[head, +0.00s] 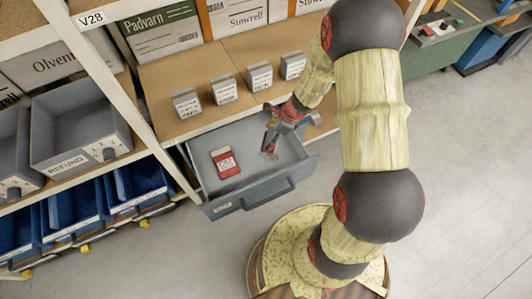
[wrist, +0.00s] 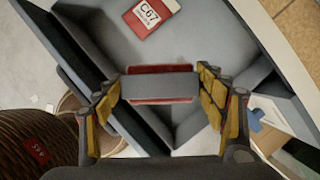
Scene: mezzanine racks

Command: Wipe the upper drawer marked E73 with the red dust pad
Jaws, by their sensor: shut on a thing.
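A grey-blue drawer (head: 285,182) is pulled open below the wooden shelf; its front label is too small to read. My gripper (head: 270,138) is over the right part of its inside. In the wrist view my gripper (wrist: 160,95) is shut on a grey block with red edges, the red dust pad (wrist: 160,69), held between its two yellow-padded fingers. I cannot tell whether the pad touches the drawer floor. A red and white box (head: 226,162) lies in the drawer, left of my gripper; in the wrist view it reads C67 (wrist: 150,14).
Several small grey boxes (head: 225,89) stand in a row on the shelf (head: 155,85) above the drawer. A grey bin (head: 80,130) marked REFUND and blue bins (head: 70,212) stand at the left. The floor (head: 455,180) at the right is clear.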

